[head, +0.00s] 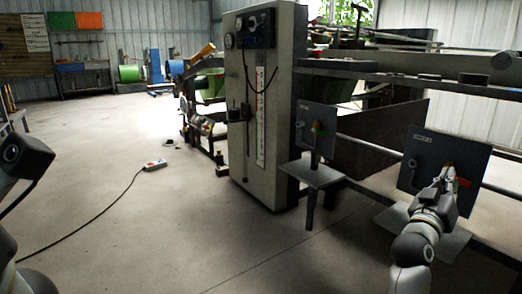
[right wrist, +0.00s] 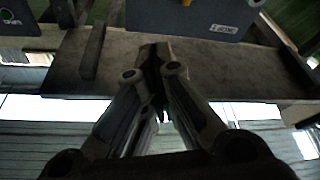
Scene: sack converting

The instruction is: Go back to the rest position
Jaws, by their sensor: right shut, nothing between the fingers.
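My right gripper (head: 449,176) is shut and empty, reaching up in front of the right grey panel (head: 424,150) in the head view. A red part (head: 464,182) shows on that panel just right of the fingers. I cannot tell whether the fingers touch the panel. In the right wrist view the fingers (right wrist: 155,62) are drawn together, with a labelled panel (right wrist: 190,20) beyond them at the top. Part of my left arm (head: 24,160) shows at the left edge of the head view; its gripper is out of view.
A second panel (head: 315,132) with a small shelf (head: 312,174) stands left of the right one. A tall grey cabinet (head: 265,110) stands beside the machine. A cable with a power strip (head: 155,165) lies on the floor (head: 130,235), which is otherwise open at centre left.

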